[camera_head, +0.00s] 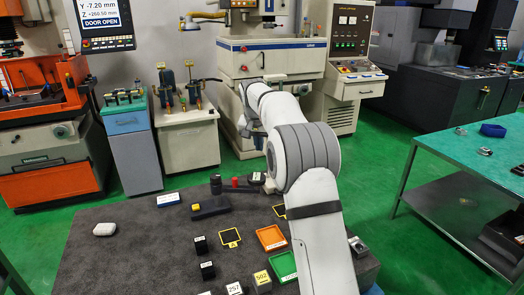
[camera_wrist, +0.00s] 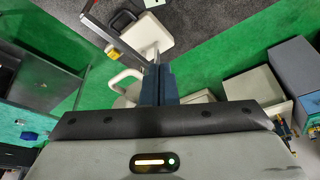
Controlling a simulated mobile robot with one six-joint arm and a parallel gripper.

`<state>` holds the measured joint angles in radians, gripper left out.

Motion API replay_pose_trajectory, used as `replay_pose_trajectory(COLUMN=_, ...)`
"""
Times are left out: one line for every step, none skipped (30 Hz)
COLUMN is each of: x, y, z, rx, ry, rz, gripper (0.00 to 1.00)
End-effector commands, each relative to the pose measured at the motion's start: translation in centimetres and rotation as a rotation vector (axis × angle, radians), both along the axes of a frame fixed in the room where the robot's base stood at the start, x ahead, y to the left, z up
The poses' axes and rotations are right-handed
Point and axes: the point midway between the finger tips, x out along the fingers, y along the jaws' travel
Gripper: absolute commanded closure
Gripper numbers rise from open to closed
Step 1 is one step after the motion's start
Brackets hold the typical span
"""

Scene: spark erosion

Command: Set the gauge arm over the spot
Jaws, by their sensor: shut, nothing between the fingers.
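A low dark arm with a black cylinder at its left and a red knob (camera_head: 235,182) on it lies near the back of the dark grey bench top (camera_head: 130,235); it looks like the gauge arm. Its right end is close to my arm in the picture. Two black squares with yellow outlines lie on the bench, one in front (camera_head: 230,238) and one partly hidden by my arm; I cannot tell which marks the spot. In the head view my arm hides the fingertips.
An orange tray (camera_head: 271,238) and a green tray (camera_head: 282,267) lie beside my arm. Several small black blocks (camera_head: 201,245) stand on the front of the bench. A white rounded object (camera_head: 104,229) lies at left. A teal table (camera_head: 480,150) stands at right, across green floor.

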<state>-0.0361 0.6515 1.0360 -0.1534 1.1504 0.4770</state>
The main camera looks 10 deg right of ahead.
Motion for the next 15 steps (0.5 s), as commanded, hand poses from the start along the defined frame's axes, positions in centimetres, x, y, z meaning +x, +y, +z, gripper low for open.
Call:
replay_pose_trajectory(x=0.2, y=-0.2, z=-0.9, rx=-0.001, ry=0.006, rz=-0.001, gripper=1.0)
replay_pose_trajectory(x=0.4, y=-0.2, z=-1.4, rx=0.0, ry=0.005, rz=-0.001, gripper=1.0)
replay_pose_trajectory(x=0.6, y=-0.3, z=-2.2, rx=0.0, ry=0.007, rz=-0.001, gripper=1.0)
replay_pose_trajectory(x=0.8, y=-0.4, z=-2.8, rx=-0.001, ry=0.006, rz=-0.001, gripper=1.0)
replay_pose_trajectory(x=1.0, y=-0.5, z=-3.5, rx=0.0, ry=0.007, rz=-0.001, gripper=1.0)
replay_pose_trajectory(x=1.3, y=-0.6, z=-4.2, rx=0.0, ry=0.005, rz=-0.001, gripper=1.0)
replay_pose_trajectory(x=1.5, y=-0.7, z=-4.9, rx=-0.001, ry=0.006, rz=0.0, gripper=1.0)
replay_pose_trajectory(x=1.7, y=-0.8, z=-5.5, rx=-0.001, ry=0.006, rz=0.0, gripper=1.0)
replay_pose_trajectory(x=2.0, y=-0.9, z=-6.3, rx=-0.001, ry=0.007, rz=0.0, gripper=1.0)
replay_pose_trajectory(x=2.2, y=-1.0, z=-6.9, rx=0.0, ry=0.005, rz=0.0, gripper=1.0)
replay_pose_trajectory(x=2.4, y=-1.0, z=-7.6, rx=0.0, ry=0.006, rz=0.0, gripper=1.0)
replay_pose_trajectory(x=2.4, y=-1.0, z=-8.0, rx=0.0, ry=0.003, rz=0.002, gripper=1.0)
replay_pose_trajectory(x=1.9, y=-0.7, z=-7.6, rx=0.0, ry=0.0, rz=0.002, gripper=1.0)
replay_pose_trajectory(x=1.5, y=-0.6, z=-7.6, rx=0.0, ry=0.001, rz=0.002, gripper=1.0)
replay_pose_trajectory(x=1.1, y=-0.4, z=-7.6, rx=0.001, ry=0.001, rz=0.001, gripper=1.0)
